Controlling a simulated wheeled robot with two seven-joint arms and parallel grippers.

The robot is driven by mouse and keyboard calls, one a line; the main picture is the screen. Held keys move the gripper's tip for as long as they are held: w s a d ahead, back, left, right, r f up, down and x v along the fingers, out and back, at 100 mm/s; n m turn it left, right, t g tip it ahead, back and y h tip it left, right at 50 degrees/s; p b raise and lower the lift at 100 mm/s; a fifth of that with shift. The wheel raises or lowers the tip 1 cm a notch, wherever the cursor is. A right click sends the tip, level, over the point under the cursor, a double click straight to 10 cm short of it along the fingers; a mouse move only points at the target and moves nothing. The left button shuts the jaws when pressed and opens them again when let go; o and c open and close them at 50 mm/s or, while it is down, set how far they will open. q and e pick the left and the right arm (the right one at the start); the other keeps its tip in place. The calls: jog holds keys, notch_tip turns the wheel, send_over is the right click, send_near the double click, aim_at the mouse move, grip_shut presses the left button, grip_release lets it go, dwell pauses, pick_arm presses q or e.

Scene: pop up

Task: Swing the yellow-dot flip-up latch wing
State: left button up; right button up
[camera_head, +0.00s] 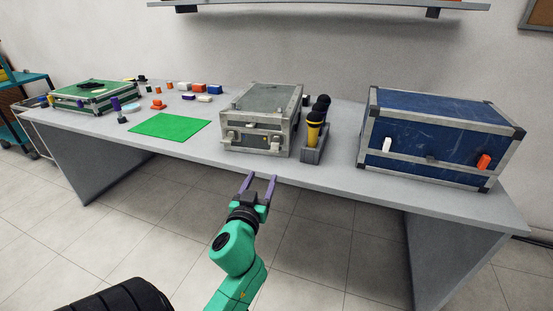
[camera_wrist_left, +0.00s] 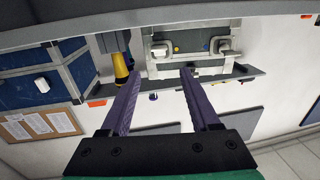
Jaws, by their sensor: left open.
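The grey metal-edged case (camera_head: 262,103) stands closed near the table's front edge, with two latches on its front. In the left wrist view, which looks inverted, the case front (camera_wrist_left: 192,62) is ahead of the fingers. A small yellow dot (camera_wrist_left: 178,49) shows beside the latch (camera_wrist_left: 160,50) on that view's left; this looks like the right latch (camera_head: 275,143) in the head view. The wing's exact position is too small to tell. My left gripper (camera_head: 261,177) is open and empty, in front of the table edge and apart from the case. My right gripper is out of view.
A microphone holder (camera_head: 313,155) stands just right of the case, and a blue trunk (camera_head: 440,133) farther right. A green mat (camera_head: 170,126) and a green case (camera_head: 92,95) lie to the left. The air before the case front is clear.

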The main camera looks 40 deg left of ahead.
aim_at(275, 148)
pick_arm(q)
jog(key=x, duration=1.4)
jog(key=shift+d+r+p, duration=0.1)
jog(key=shift+r+p, duration=0.2)
jog(key=shift+p, duration=0.1)
grip_shut()
